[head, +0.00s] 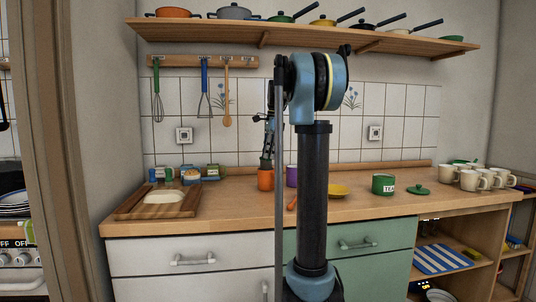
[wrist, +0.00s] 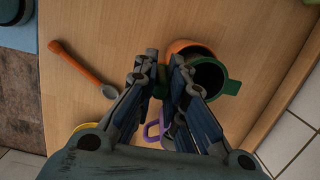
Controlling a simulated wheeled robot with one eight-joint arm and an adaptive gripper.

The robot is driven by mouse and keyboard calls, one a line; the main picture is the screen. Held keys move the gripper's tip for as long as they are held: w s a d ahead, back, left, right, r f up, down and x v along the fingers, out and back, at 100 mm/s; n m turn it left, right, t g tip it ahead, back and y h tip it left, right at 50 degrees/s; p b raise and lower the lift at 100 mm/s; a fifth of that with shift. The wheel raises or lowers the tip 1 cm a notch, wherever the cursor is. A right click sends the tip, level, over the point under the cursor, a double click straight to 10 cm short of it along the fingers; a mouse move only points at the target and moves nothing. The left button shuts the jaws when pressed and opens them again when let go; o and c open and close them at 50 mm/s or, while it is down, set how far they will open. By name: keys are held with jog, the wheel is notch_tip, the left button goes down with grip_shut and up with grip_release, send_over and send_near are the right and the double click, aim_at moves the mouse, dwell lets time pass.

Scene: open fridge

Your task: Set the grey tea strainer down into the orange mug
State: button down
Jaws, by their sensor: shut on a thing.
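The orange mug (head: 265,181) stands on the wooden counter, left of my arm in the head view. Its orange rim (wrist: 184,46) shows at the top of the wrist view. My gripper (wrist: 163,68) points down over the mug and is shut on the tea strainer, which has a dark round bowl (wrist: 206,76) and green side parts. The strainer overlaps the mug's mouth in the wrist view, a little to the lower right. In the head view its green part (head: 266,163) shows at the mug's top. I cannot tell whether it touches the mug.
A purple mug (head: 291,176) stands close right of the orange one. An orange-handled utensil with a grey end (wrist: 80,66) lies nearby. Further right are a yellow dish (head: 339,190), a green tea tin (head: 384,185) and its lid (head: 419,190). A wooden tray (head: 158,202) is left.

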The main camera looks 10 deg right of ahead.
aim_at(269, 159)
jog(key=shift+f, duration=2.3)
dwell(1.4)
jog(key=c, duration=1.6)
grip_release()
jog(key=shift+o, duration=0.2)
jog(key=shift+r, duration=0.15)
jog(key=shift+d+r, duration=0.15)
jog(key=shift+r, duration=0.95)
jog(key=shift+d+r, duration=0.2)
jog(key=shift+r, duration=0.9)
jog(key=shift+d+r, duration=0.15)
jog(key=shift+r, duration=0.95)
jog(key=shift+s+d+r, duration=0.2)
jog(key=shift+s+r, duration=0.55)
jog(key=shift+s, duration=0.3)
jog(key=shift+s+d+r, duration=0.15)
jog(key=shift+s+r, duration=0.6)
jog(key=shift+s, duration=0.25)
